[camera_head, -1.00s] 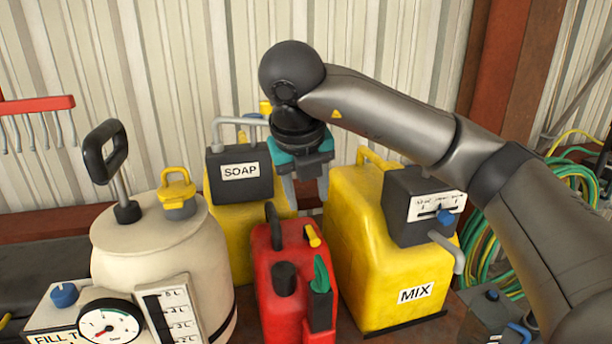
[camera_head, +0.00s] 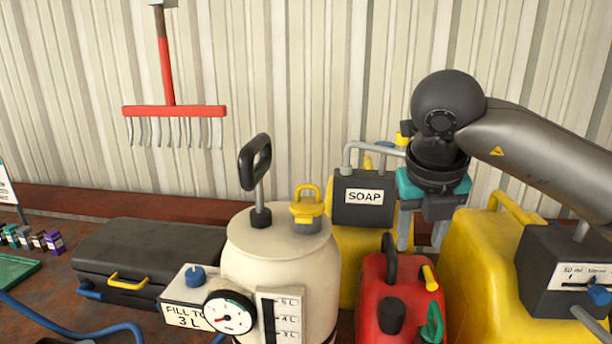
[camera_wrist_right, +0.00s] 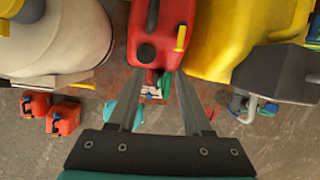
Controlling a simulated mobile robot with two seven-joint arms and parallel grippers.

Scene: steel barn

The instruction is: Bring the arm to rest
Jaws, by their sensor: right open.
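My right gripper (camera_head: 424,236) hangs pointing down in the head view, between the yellow SOAP container (camera_head: 345,240) and the larger yellow container (camera_head: 490,262), behind and above the red can (camera_head: 375,290). Its two fingers are apart with nothing between them. In the right wrist view the right gripper (camera_wrist_right: 155,80) also shows spread, empty fingers, with the red can (camera_wrist_right: 160,30) beyond them. My right arm comes in from the right edge. My left gripper is not in view.
A cream tank (camera_head: 280,262) with a gauge (camera_head: 230,312) and black handle stands left of the red can. A dark case (camera_head: 150,255) lies further left, near a blue hose (camera_head: 60,325). A red rake (camera_head: 175,111) hangs on the wall. Two small red cans (camera_wrist_right: 50,113) show in the wrist view.

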